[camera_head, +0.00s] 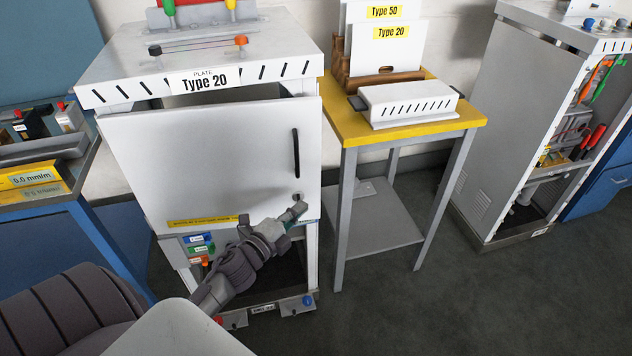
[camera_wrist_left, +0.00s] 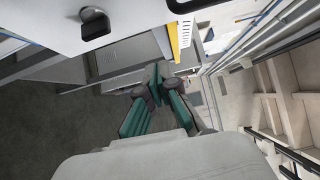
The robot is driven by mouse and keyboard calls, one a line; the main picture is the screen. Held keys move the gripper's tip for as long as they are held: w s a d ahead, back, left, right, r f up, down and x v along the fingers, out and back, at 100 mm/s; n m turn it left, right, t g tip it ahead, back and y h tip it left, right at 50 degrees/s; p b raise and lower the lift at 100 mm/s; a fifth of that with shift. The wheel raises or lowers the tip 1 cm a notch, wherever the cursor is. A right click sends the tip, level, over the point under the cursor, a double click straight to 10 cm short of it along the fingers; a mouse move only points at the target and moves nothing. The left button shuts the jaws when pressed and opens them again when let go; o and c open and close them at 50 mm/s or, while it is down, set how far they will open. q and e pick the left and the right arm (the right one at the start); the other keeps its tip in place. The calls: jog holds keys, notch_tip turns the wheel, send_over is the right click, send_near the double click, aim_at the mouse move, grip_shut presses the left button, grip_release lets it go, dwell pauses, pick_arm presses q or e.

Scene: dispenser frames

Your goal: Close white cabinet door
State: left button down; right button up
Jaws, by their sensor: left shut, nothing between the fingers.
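The white cabinet door (camera_head: 210,160) is on the front of the cabinet marked "Type 20" (camera_head: 200,80). It stands ajar, with a gap showing above its top edge under the cabinet top. A dark vertical handle (camera_head: 296,153) is at its right side. My left gripper (camera_head: 297,212) is at the door's lower right corner, and its arm crosses below the door. In the left wrist view its green fingers (camera_wrist_left: 156,84) are shut and empty, beside a white surface with a black knob (camera_wrist_left: 95,23). I cannot tell whether the gripper touches the door. My right gripper is out of view.
A yellow-topped table (camera_head: 450,122) with a white slotted box (camera_head: 408,103) stands close to the right of the cabinet. A blue-framed bench (camera_head: 45,202) is on the left. An open tool cabinet (camera_head: 490,130) stands further right. Grey floor (camera_head: 400,310) is clear in front.

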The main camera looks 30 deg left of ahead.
aim_at(312, 184)
pick_arm(q)
jog(key=w, duration=0.3)
jog(key=w+a, duration=0.1)
jog(key=w, duration=0.2)
jog(key=w+p, duration=0.1)
jog(key=w, duration=0.2)
jog(key=shift+a, duration=0.4)
jog(key=shift+w+a, duration=0.3)
jog(key=shift+a, duration=0.05)
